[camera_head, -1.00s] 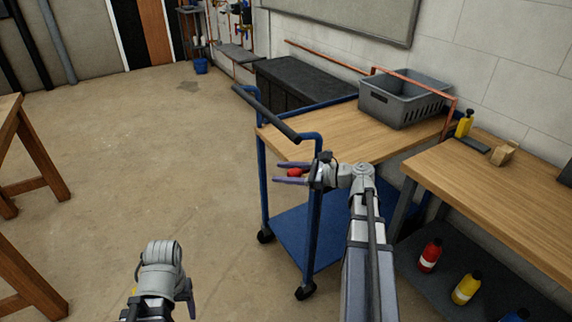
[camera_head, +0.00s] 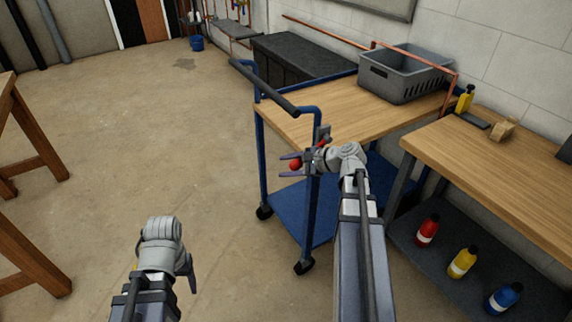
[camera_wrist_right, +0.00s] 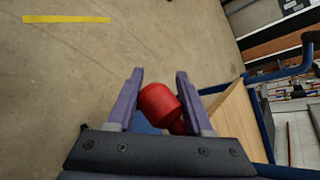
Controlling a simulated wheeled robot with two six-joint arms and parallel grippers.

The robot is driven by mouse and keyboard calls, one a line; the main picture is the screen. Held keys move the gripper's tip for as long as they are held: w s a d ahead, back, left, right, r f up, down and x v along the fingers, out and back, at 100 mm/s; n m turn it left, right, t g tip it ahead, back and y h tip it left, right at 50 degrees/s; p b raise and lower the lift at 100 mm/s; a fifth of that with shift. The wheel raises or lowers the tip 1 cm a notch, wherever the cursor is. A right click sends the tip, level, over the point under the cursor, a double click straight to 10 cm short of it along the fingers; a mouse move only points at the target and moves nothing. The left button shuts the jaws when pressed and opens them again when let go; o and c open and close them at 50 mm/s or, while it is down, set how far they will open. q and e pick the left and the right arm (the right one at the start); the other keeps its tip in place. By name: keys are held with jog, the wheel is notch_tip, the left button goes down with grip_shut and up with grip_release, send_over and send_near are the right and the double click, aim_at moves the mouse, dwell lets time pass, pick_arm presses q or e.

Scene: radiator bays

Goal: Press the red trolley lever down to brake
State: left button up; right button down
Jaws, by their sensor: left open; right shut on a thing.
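The blue trolley has a wooden top (camera_head: 310,122) and a dark push bar (camera_head: 265,88). Its red lever (camera_head: 296,165) ends in a round knob and slopes down from a grey bracket (camera_head: 322,133) at the near corner post. My right gripper (camera_head: 291,164) is shut on the lever, with its purple fingers either side of the knob. In the right wrist view the red knob (camera_wrist_right: 160,104) sits between the fingers. My left gripper (camera_head: 189,274) is open and empty over bare floor, well left of the trolley; its fingers are mostly hidden.
A grey crate (camera_head: 405,78) stands on the trolley top. A workbench (camera_head: 500,165) is close on the right, with red, yellow and blue bottles on its lower shelf. A wooden frame (camera_head: 30,150) stands at the left. The floor between is clear.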

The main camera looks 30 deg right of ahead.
aim_at(301, 163)
jog(key=shift+d+f, duration=0.2)
jog(key=shift+f, duration=0.05)
jog(key=c, duration=0.7)
grip_release()
jog(key=o, duration=0.4)
jog(key=shift+d, duration=0.1)
jog(key=shift+s+r, duration=0.1)
jog(key=p+v, duration=0.3)
jog(key=v, duration=0.3)
jog(key=shift+r+p, duration=0.2)
jog(key=shift+p, duration=0.1)
jog(key=shift+s+d+r, duration=0.2)
jog(key=shift+s+d, duration=0.2)
jog(key=shift+s, duration=0.1)
